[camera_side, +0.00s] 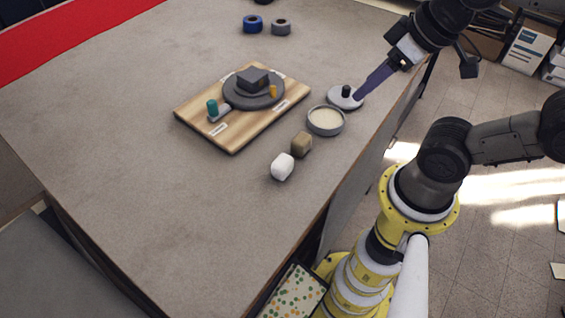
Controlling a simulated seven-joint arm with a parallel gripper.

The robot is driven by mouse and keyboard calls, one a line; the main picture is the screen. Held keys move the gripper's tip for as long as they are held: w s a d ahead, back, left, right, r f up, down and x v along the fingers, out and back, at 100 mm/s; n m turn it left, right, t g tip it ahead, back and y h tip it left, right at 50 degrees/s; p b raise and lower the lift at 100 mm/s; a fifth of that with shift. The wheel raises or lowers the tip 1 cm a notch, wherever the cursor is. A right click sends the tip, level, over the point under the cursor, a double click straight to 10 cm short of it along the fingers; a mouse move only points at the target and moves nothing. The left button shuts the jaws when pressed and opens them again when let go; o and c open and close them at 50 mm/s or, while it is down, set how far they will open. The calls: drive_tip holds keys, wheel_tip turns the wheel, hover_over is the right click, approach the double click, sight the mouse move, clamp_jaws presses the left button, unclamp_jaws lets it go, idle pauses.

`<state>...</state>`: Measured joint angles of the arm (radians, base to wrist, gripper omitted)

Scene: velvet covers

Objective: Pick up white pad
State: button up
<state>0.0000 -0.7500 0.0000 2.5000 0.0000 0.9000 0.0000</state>
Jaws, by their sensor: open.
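A small white block with rounded edges, which looks like the white pad (283,167), lies on the grey table near its right edge. A brown block (301,144) sits just behind it. My gripper (360,97), with long purple fingers, reaches down from the upper right. It is open, and its tips are by a pale round disc (337,102) with a black knob (346,91). I cannot tell whether the tips touch the disc or the knob. My gripper is well away from the white pad.
A round dish with pale contents (325,134) stands between the disc and the brown block. Blue (253,24) and grey (281,27) rolls lie farther back. The table's front is clear.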

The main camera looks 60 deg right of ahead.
drive_tip(key=shift+o, duration=1.2)
drive_tip(key=n+g, duration=0.6)
drive_tip(key=n, duration=1.2)
hover_over(284, 158)
wheel_tip(284, 158, down, 2)
wheel_tip(284, 158, down, 13)
drive_tip(key=shift+f, duration=0.2)
